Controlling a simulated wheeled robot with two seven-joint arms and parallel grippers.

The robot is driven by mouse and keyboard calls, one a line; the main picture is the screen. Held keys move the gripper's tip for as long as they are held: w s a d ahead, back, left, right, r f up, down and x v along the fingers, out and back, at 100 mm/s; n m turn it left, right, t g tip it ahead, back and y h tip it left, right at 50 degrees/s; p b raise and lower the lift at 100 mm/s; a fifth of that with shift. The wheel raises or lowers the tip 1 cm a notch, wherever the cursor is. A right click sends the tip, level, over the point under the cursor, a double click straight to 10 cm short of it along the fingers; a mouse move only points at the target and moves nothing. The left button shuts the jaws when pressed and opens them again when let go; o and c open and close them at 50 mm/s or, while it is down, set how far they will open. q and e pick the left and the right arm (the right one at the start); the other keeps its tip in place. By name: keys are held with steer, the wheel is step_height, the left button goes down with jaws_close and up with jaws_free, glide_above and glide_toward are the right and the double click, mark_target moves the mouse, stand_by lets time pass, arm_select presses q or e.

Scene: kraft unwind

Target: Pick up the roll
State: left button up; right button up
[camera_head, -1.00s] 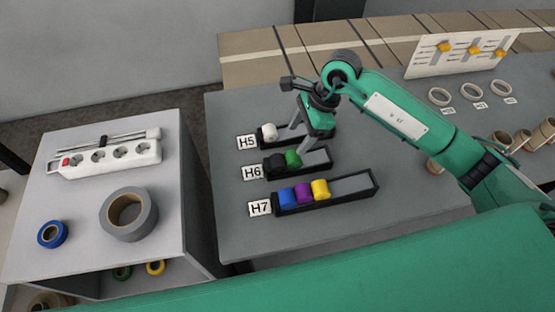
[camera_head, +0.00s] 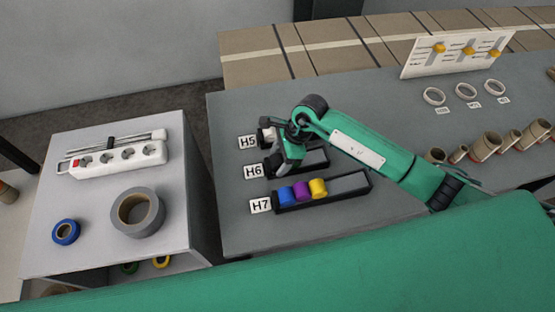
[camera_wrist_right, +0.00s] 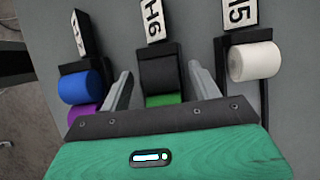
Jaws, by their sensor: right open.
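My right gripper (camera_head: 283,162) is open over the H6 holder (camera_head: 318,162). The gripper hides these rolls in the head view. A white roll (camera_wrist_right: 255,62) sits in the H5 holder. A blue roll (camera_head: 286,196), a purple roll (camera_head: 302,190) and a yellow roll (camera_head: 318,187) sit in the H7 holder (camera_head: 350,184). My left gripper is not in view.
On the white stand at left are a grey tape roll (camera_head: 137,212), a blue tape roll (camera_head: 66,232) and a power strip (camera_head: 118,158). White rings (camera_head: 466,91), brown cores (camera_head: 486,146) and a panel with yellow knobs (camera_head: 458,54) are at the right.

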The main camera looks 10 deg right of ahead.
steer(key=c, duration=1)
steer(key=shift+r, duration=0.1)
steer(key=shift+c, duration=0.2)
